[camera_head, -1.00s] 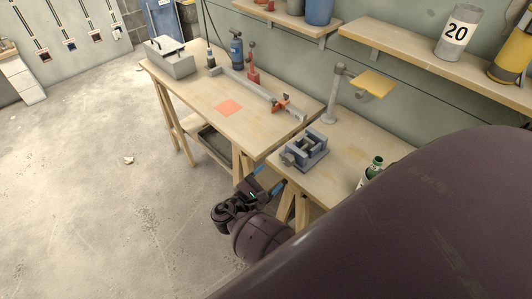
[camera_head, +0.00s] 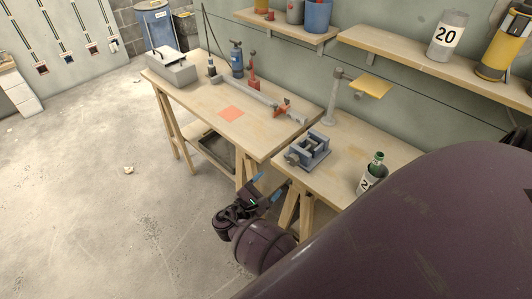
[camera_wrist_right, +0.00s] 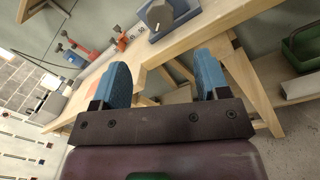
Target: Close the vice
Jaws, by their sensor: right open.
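The vice (camera_head: 308,149) is a grey-blue block with a screw end facing the front left. It sits near the left front edge of the right workbench in the head view. In the right wrist view its lower body (camera_wrist_right: 170,15) shows at the top, cut off by the frame, with the grey round screw end towards me. A gap shows between its jaws in the head view. My right gripper (camera_head: 268,188) is below and in front of the vice, apart from it. Its two blue fingers (camera_wrist_right: 166,82) stand apart with nothing between them. My left gripper is not in view.
The workbench (camera_head: 345,170) edge and its trestle legs are close to my right gripper. A green bottle (camera_head: 377,160) stands in a labelled container right of the vice. A red clamp (camera_head: 282,107) lies on the left bench. The floor at left is mostly clear.

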